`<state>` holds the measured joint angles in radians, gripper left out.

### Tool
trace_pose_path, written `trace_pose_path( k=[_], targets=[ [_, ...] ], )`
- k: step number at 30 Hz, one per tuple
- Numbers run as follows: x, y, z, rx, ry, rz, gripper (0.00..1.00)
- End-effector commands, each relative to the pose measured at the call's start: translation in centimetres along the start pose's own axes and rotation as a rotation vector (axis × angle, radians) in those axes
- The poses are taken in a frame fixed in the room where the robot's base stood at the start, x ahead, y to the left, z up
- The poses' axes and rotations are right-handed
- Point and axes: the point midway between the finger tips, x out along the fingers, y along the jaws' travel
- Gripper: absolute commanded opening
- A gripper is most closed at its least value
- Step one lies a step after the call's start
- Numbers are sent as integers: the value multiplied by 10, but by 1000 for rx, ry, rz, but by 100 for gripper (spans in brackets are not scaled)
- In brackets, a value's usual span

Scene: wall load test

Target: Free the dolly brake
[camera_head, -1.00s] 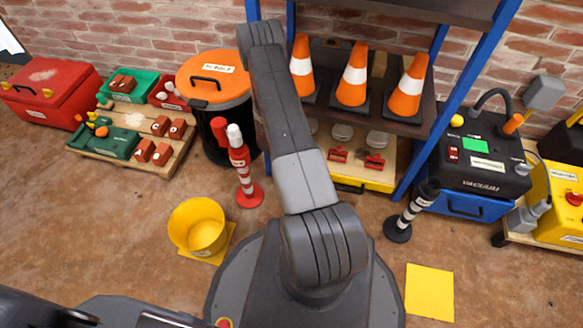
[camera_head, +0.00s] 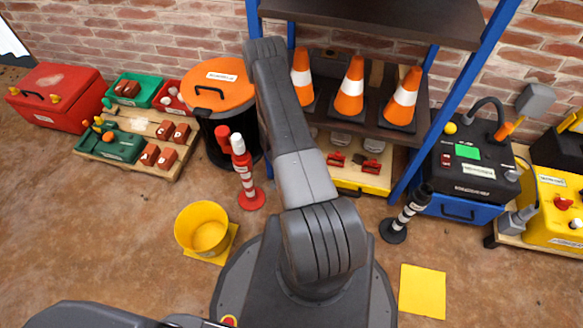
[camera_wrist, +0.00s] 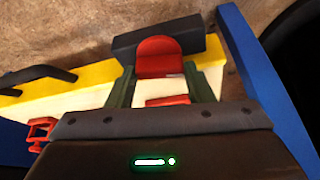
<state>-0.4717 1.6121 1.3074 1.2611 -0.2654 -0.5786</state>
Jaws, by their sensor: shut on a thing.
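The dolly (camera_head: 379,184) is a low yellow-edged platform with a pale top under the blue-posted shelf. Two red brake parts show on it in the head view, a left one (camera_head: 336,158) and a right one (camera_head: 373,163). In the wrist view the yellow edge (camera_wrist: 75,82) crosses the left. My gripper (camera_wrist: 158,76) has its two dark green fingers on either side of a red brake lever (camera_wrist: 158,55), shut on it. A dark bar (camera_wrist: 197,43) lies behind the lever. Another red brake part (camera_wrist: 40,132) is at the left. In the head view my arm hides my gripper.
Blue shelf posts (camera_head: 465,90) stand close on both sides of the dolly, below a board with orange cones (camera_head: 350,90). A red-white post (camera_head: 243,172), a black-white post (camera_head: 406,213) and a yellow bucket (camera_head: 203,229) stand on the floor in front. A yellow floor square (camera_head: 422,291) lies clear.

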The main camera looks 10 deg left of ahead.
Motion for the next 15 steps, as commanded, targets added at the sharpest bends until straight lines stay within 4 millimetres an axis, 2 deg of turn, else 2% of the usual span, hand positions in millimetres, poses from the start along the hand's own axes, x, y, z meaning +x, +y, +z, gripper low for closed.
trace_pose_path(
  k=[9, 15],
  targets=[
    [0, -1, -2, 142, 4, 60, 24],
    [0, -1, -1, 177, 1, 74, 24]
  ],
)
